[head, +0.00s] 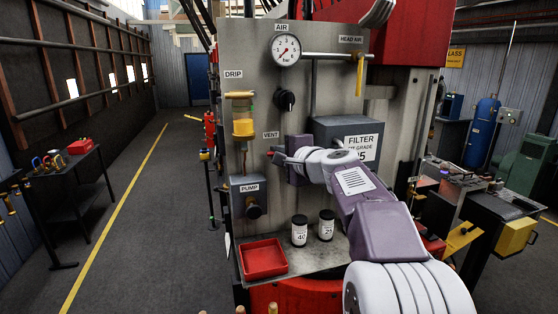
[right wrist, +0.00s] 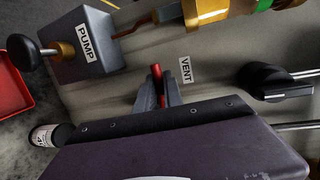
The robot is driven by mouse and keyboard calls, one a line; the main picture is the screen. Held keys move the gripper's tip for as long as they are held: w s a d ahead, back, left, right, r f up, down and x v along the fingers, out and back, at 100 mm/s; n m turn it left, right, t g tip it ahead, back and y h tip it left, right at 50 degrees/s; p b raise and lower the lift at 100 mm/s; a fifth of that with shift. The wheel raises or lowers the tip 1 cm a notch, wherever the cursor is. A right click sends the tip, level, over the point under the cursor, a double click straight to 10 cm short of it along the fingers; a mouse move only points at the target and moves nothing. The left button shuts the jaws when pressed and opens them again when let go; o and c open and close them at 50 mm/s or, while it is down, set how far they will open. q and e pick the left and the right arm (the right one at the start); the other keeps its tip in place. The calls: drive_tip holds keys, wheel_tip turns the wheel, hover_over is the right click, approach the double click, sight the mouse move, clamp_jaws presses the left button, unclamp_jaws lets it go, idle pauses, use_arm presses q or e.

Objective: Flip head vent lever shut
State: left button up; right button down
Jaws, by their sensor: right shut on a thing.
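A red vent lever (right wrist: 156,72) stands beside the VENT label (right wrist: 185,70) on the grey panel in the right wrist view. My right gripper (right wrist: 161,98) is shut on it, with the lever's red end sticking out past the fingertips. In the head view my right gripper (head: 278,155) is at the panel just below the VENT label (head: 271,135); the lever is mostly hidden there by the fingers and wrist. My left gripper is not in view.
The panel (head: 250,45) carries a gauge (head: 286,50), a black knob (head: 285,100), a yellow HEAD AIR handle (head: 359,75), a filter box (head: 335,128) and a pump box (head: 247,186). A red tray (head: 263,259) and two small jars (head: 299,231) sit on the shelf below.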

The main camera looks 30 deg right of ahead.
drive_tip(key=c, duration=1.5)
unclamp_jaws()
drive_tip(key=shift+w+a, duration=0.1)
drive_tip(key=shift+w, duration=0.1)
drive_tip(key=s, duration=0.3)
drive_tip(key=s+r+b, duration=0.1)
drive_tip(key=s, duration=0.2)
drive_tip(key=s+b, duration=0.1)
drive_tip(key=s, duration=0.2)
drive_tip(key=shift+a+r, duration=0.15)
drive_tip(key=shift+r, duration=0.15)
drive_tip(key=shift+w, duration=0.1)
